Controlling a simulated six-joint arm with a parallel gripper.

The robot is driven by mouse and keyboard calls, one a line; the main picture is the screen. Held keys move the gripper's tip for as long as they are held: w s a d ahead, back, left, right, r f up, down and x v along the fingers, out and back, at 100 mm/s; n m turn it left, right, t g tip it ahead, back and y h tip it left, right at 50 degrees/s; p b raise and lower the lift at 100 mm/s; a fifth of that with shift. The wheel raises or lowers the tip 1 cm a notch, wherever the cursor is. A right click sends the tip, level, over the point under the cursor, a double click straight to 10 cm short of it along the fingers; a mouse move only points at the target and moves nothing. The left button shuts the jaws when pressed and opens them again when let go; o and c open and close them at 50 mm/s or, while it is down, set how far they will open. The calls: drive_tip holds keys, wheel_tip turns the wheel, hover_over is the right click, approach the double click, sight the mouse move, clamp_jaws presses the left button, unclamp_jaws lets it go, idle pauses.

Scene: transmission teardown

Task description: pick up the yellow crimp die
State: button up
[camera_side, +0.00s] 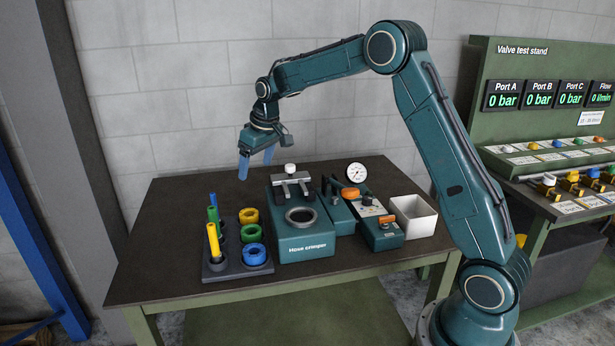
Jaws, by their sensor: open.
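A yellow ring (249,216), which looks like the yellow crimp die, sits at the back of the right column of a dark rack (236,269). A green ring (251,233) and a blue ring (255,253) sit in front of it in the same column. My gripper (256,166) points down in the air above the back of the table, its two blue fingers apart and empty. It is higher than the yellow ring in the picture and does not touch it.
Upright yellow (213,240), green (213,215) and blue (213,199) rods stand in the rack's left column. The teal hose crimper (304,247) stands close to the rack's right. A white bin (413,216) is farther right. The table's left part (160,235) is clear.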

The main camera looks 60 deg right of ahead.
drive_tip(key=w+f, duration=0.1)
drive_tip(key=w+d+f, duration=0.1)
drive_tip(key=f, duration=0.1)
drive_tip(key=d+f, duration=0.1)
drive_tip(key=shift+w+d+f, duration=0.15)
drive_tip(key=shift+w+f, duration=0.05)
drive_tip(key=shift+w, duration=0.2)
hover_over(250, 209)
drive_tip(key=s+a, duration=0.2)
drive_tip(key=s, duration=0.1)
drive_tip(key=shift+s+f+x, duration=0.1)
drive_tip(key=shift+s+x, duration=0.2)
drive_tip(key=shift+x, duration=1.05)
drive_tip(key=shift+s+f+x, duration=0.1)
drive_tip(key=shift+s+x, duration=0.2)
drive_tip(key=shift+x, duration=1)
drive_tip(key=shift+s+f+x, duration=0.1)
drive_tip(key=shift+s+x, duration=0.2)
drive_tip(key=shift+x, duration=1.05)
drive_tip(key=shift+d+f, duration=0.1)
drive_tip(key=shift+x, duration=2.45)
drive_tip(key=shift+s+f, duration=0.1)
drive_tip(key=shift+s, duration=0.1)
drive_tip(key=shift+c, duration=0.5)
